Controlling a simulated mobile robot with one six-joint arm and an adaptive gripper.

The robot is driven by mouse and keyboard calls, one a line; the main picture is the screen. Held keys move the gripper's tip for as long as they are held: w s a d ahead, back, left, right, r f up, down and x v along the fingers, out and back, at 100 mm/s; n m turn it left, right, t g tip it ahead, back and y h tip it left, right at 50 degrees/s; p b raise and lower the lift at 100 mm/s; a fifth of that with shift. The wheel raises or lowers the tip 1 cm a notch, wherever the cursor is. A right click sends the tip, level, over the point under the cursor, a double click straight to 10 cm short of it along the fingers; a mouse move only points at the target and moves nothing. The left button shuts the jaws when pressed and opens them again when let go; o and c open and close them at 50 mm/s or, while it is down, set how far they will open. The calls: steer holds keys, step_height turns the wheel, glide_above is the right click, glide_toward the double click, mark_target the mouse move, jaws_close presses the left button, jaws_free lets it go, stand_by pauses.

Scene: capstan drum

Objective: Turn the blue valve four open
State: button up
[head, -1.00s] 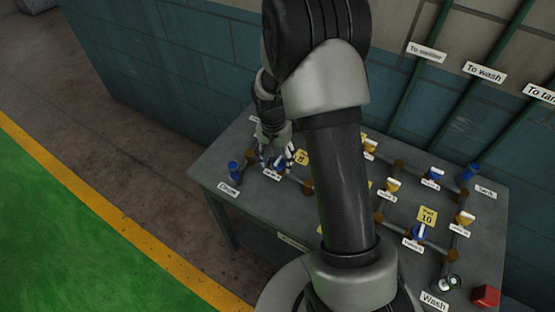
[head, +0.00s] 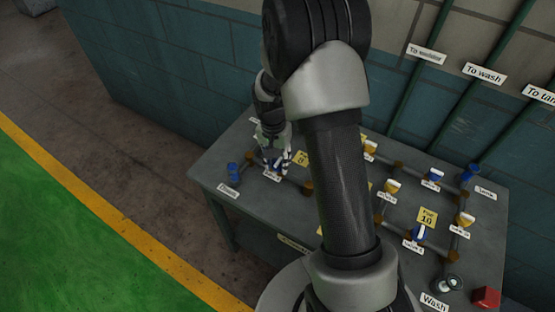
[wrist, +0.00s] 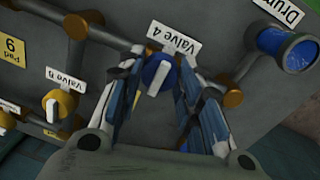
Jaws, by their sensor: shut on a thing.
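Blue valve four (wrist: 157,72), with a white bar handle, sits in the pipe run below its upside-down "Valve 4" label (wrist: 174,38) in the wrist view. My gripper (wrist: 160,58) has one finger on each side of the valve and is shut on it. The white bar lies slightly tilted between the fingers. In the head view my gripper (head: 275,158) is down at the left part of the table, and its fingers largely hide the valve.
A blue drum port (wrist: 286,48) stands close to the right finger in the wrist view. The grey table (head: 235,205) carries more pipes and valves, and a red block (head: 486,297) at the right.

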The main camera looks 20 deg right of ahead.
steer(key=n+p, duration=0.1)
steer(key=n, duration=0.3)
steer(key=shift+s+r, duration=0.1)
steer(key=n+p, duration=0.1)
steer(key=n, duration=0.4)
steer(key=shift+t, duration=0.3)
steer(key=n+p, duration=0.2)
steer(key=n, duration=0.2)
steer(key=shift+s+n, duration=0.1)
steer(key=shift+n, duration=0.2)
steer(key=shift+n+t+p, duration=0.3)
steer(key=shift+n+p, duration=0.7)
steer(key=shift+n, duration=1.1)
steer(key=o, duration=1.1)
